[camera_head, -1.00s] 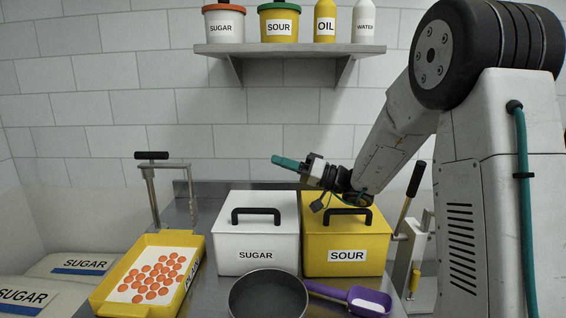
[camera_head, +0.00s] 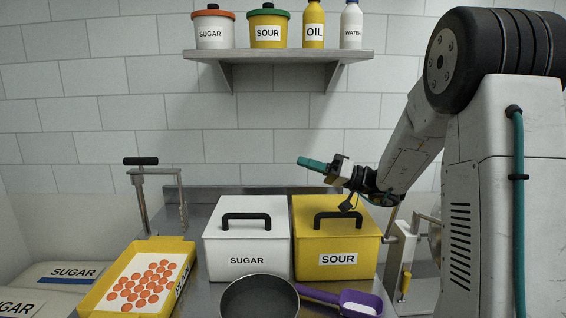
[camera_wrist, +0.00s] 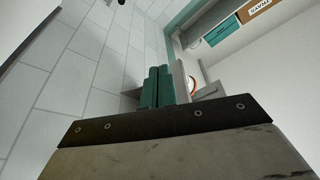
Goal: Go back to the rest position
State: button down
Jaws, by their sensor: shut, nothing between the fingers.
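My gripper (camera_head: 311,164) is held in the air above the sour bin, its teal fingers pointing left. In the wrist view the two teal fingers (camera_wrist: 158,86) lie side by side, shut, with nothing between them. The white sugar bin (camera_head: 247,245) and the yellow sour bin (camera_head: 337,246) stand below it on the metal table, both with black-handled lids on. My gripper touches neither.
A yellow tray (camera_head: 103,297) of orange gummies is at the left. A dark round pan (camera_head: 259,299) and a purple scoop (camera_head: 325,296) with white powder lie in front of the bins. A wall shelf (camera_head: 280,55) holds tubs and bottles. Sugar bags (camera_head: 66,273) lie far left.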

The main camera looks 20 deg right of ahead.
jog(key=s+a+g+h, duration=0.1)
jog(key=s+a+g, duration=0.7)
jog(key=a, duration=0.4)
jog(key=s+a+f+g+h, duration=0.2)
jog(key=s+h, duration=0.1)
jog(key=s, duration=0.4)
jog(key=s+a+f+g+h, duration=0.2)
jog(key=s+a+h, duration=0.1)
jog(key=s, duration=0.4)
jog(key=s+d+f+m+t+h, duration=0.1)
jog(key=s+d+f+m+h, duration=0.3)
jog(key=s+d+h, duration=0.4)
jog(key=shift+s+d+f+t+h, duration=0.2)
jog(key=shift+s+f+t+h, duration=0.25)
jog(key=shift+s+h, duration=1.4)
jog(key=shift+s+y, duration=0.5)
jog(key=shift+y, duration=0.05)
